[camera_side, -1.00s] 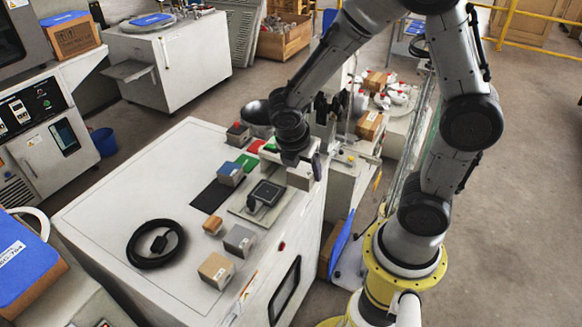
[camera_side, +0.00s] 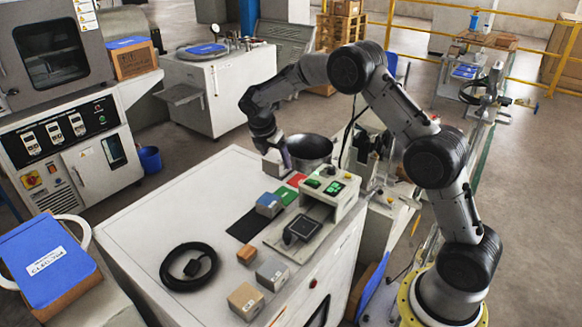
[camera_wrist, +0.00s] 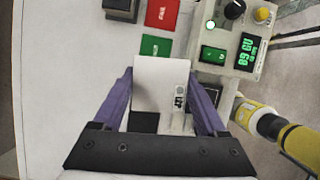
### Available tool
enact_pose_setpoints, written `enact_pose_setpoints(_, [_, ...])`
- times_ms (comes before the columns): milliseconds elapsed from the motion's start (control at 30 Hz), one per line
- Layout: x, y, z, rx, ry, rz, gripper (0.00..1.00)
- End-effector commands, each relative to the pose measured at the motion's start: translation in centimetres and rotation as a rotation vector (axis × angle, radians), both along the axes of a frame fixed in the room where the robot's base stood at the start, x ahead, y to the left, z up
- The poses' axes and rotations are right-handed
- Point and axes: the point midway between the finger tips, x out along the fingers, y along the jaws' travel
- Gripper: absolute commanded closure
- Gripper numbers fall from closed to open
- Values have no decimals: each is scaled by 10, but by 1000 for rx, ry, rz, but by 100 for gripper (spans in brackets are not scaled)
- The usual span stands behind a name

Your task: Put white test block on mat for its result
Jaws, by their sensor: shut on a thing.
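My gripper (camera_wrist: 160,108) has purple fingers and is shut on the white test block (camera_wrist: 160,82), whose label shows on its right side. In the side view, my gripper (camera_side: 276,158) is raised above the back of the white bench top, left of a dark bowl. A red mat (camera_wrist: 162,13) and a green mat (camera_wrist: 156,46) lie in a row on the bench. A black mat (camera_side: 243,227) lies in front of them. A tester (camera_side: 338,190) stands to their right, with lit green displays (camera_wrist: 246,52).
A blue-topped block (camera_side: 268,205) stands beside the green mat. A grey block (camera_side: 271,274), a tan block (camera_side: 245,301) and a small brown block (camera_side: 247,255) stand nearer the front. A coiled black cable (camera_side: 188,268) lies at left.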

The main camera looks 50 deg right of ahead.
Motion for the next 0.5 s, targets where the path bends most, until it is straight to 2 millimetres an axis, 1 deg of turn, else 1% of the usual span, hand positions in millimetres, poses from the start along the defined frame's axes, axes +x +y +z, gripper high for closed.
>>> enact_pose_setpoints(33, [10, -11, -10, 0, 1, -14, 100])
enact_pose_setpoints(100, [19, -23, -23, -1, 1, -35, 100])
enact_pose_setpoints(200, [25, -38, -45, 0, 3, -64, 100])
enact_pose_setpoints(300, [22, -48, -63, 0, 1, -81, 100])
enact_pose_setpoints(400, [18, -52, -71, -1, -1, -89, 100])
enact_pose_setpoints(500, [16, -55, -75, -1, -2, -96, 100])
